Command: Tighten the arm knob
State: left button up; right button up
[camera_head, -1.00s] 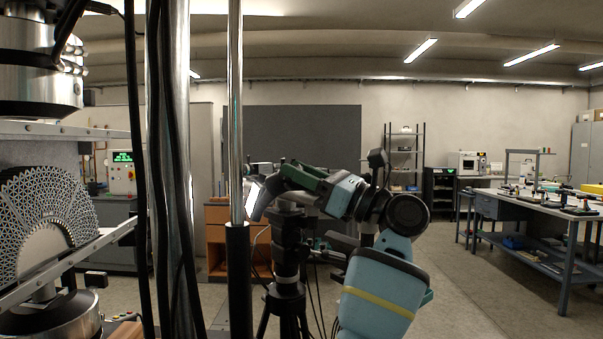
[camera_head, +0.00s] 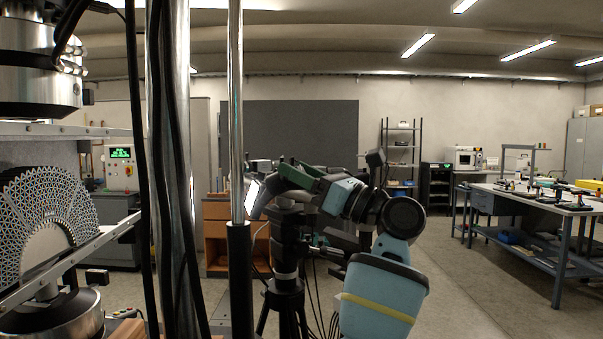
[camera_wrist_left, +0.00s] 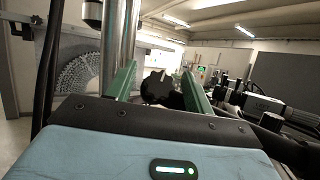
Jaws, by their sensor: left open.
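My left gripper (camera_head: 282,172), with green fingers on a light blue arm, is near the middle of the head view, beside a black stand. In the left wrist view my left gripper (camera_wrist_left: 157,84) is open, one green finger on each side. A black lobed knob (camera_wrist_left: 157,87) shows between the two fingers in that view. I cannot tell whether the fingers reach around it or touch it. In the head view I cannot make out the knob behind the gripper. My right gripper is not in view.
A steel column (camera_head: 236,110) and black cables stand just left of the gripper. A testing machine with a fan-shaped lattice specimen (camera_head: 42,215) is at the far left. A black tripod stand (camera_head: 285,300) is below the gripper. A workbench (camera_head: 530,200) stands right, with open floor before it.

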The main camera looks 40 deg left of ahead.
pick_arm(q)
jog(key=shift+d, duration=0.1)
jog(key=shift+w+d+f, duration=0.15)
jog(key=shift+d+f, duration=0.05)
jog(key=b+v, duration=0.2)
jog(key=v, duration=0.5)
